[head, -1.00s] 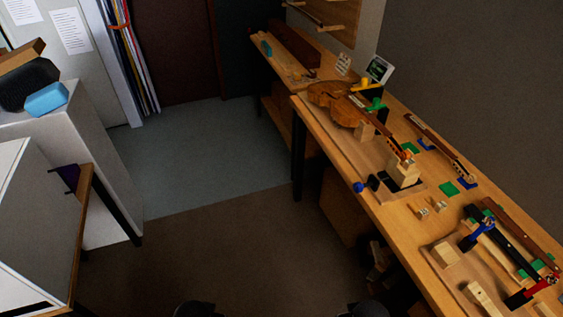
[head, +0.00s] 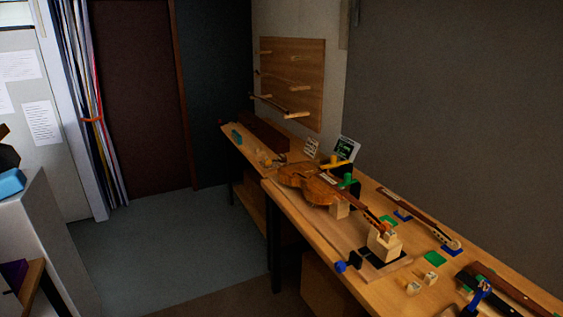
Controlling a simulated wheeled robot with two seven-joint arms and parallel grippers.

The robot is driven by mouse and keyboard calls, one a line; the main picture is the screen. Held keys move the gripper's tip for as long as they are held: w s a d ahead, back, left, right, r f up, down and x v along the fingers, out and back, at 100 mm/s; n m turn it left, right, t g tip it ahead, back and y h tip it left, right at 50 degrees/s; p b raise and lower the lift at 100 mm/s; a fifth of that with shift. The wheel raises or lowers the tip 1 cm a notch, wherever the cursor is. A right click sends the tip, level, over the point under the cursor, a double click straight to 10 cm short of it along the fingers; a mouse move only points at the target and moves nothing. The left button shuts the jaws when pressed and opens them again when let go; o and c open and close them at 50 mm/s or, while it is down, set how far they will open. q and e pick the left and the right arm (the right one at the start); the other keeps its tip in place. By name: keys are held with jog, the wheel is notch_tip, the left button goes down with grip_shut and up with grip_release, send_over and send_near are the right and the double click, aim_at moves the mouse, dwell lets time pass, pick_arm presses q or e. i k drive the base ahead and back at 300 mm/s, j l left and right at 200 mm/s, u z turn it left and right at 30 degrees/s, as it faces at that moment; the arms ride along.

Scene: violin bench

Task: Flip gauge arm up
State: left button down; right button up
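A violin (head: 308,184) rests on wooden supports on the workbench in the head view, its neck toward the lower right. Behind it stands a small device with a lit screen (head: 347,149). A yellow bar (head: 336,163) and a green piece (head: 348,181) sit just in front of this screen, close to the violin. I cannot tell for sure which part is the gauge arm, or its exact angle. A blue knob (head: 341,267) is at the bench's front edge. Neither of my grippers is in view.
The workbench (head: 325,238) runs from the back to the lower right. A second violin neck (head: 409,207), green pads (head: 434,259) and small wooden blocks (head: 431,279) lie on it. A pegboard (head: 292,85) hangs behind. The grey floor (head: 170,240) left of the bench is clear.

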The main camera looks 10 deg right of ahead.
aim_at(333, 158)
jog(key=i+j+z, duration=0.1)
jog(key=z, duration=1.2)
jog(key=j+z, duration=0.3)
jog(key=j, duration=0.25)
jog(key=j+z, duration=0.25)
jog(key=j, duration=0.35)
jog(key=k+j+z, duration=0.1)
jog(key=j+z, duration=0.2)
jog(key=j, duration=0.25)
jog(key=k+j+z, duration=0.1)
jog(key=j+z, duration=0.2)
jog(key=j, duration=0.25)
jog(key=k+j, duration=0.1)
jog(key=j, duration=0.4)
jog(key=k, duration=0.05)
